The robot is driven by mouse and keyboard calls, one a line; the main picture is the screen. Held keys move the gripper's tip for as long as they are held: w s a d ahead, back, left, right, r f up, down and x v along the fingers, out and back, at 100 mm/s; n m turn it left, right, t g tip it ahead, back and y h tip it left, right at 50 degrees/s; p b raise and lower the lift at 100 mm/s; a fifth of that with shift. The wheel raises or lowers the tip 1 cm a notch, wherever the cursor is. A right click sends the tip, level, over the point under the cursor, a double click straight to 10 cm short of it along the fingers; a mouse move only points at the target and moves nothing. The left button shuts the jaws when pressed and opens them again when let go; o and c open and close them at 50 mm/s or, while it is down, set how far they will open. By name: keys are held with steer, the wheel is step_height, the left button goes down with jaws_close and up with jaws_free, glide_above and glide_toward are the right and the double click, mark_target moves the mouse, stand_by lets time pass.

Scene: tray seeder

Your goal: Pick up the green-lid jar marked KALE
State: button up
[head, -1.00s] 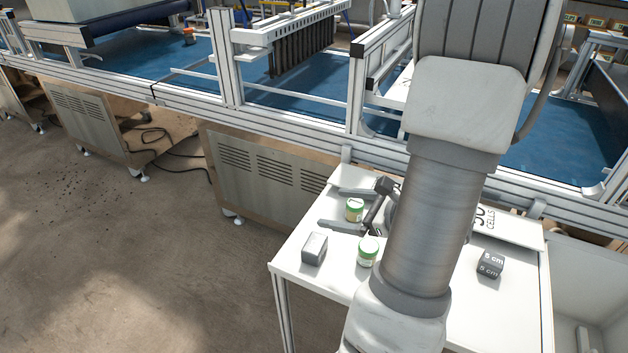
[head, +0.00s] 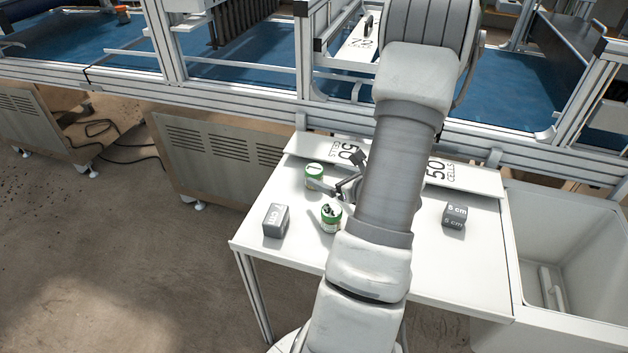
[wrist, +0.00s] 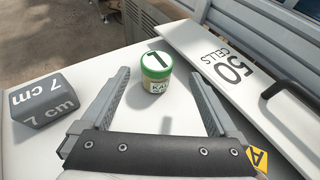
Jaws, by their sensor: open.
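The KALE jar (wrist: 157,86) is a small clear jar with a green lid rim and a white top marked 1. It stands upright on the white table, straight ahead of my gripper (wrist: 160,75) in the wrist view. My gripper is open, with one finger on each side of the jar in that picture and visible gaps to both. I cannot tell how deep the jar sits between the fingertips. In the head view it appears to be the farther green-lid jar (head: 314,177). My arm hides part of the gripper there.
A second green-lid jar (head: 331,222) stands nearer in the head view. A grey 7 cm block (wrist: 45,98) lies left of the fingers. A white 50 CELLS panel (wrist: 205,50) lies to the right. A 5 cm block (head: 454,216) sits across the table.

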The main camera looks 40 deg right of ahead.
mark_target(320, 175)
steer(key=x, duration=0.2)
steer(key=b+x, duration=0.1)
steer(key=x, duration=0.1)
steer(key=b+x, duration=0.1)
steer(key=x, duration=0.1)
steer(key=shift+w+a+f, duration=0.1)
steer(key=shift+a+f, duration=0.1)
steer(key=shift+f, duration=0.15)
steer(key=c, duration=1.5)
steer(key=shift+r, duration=0.1)
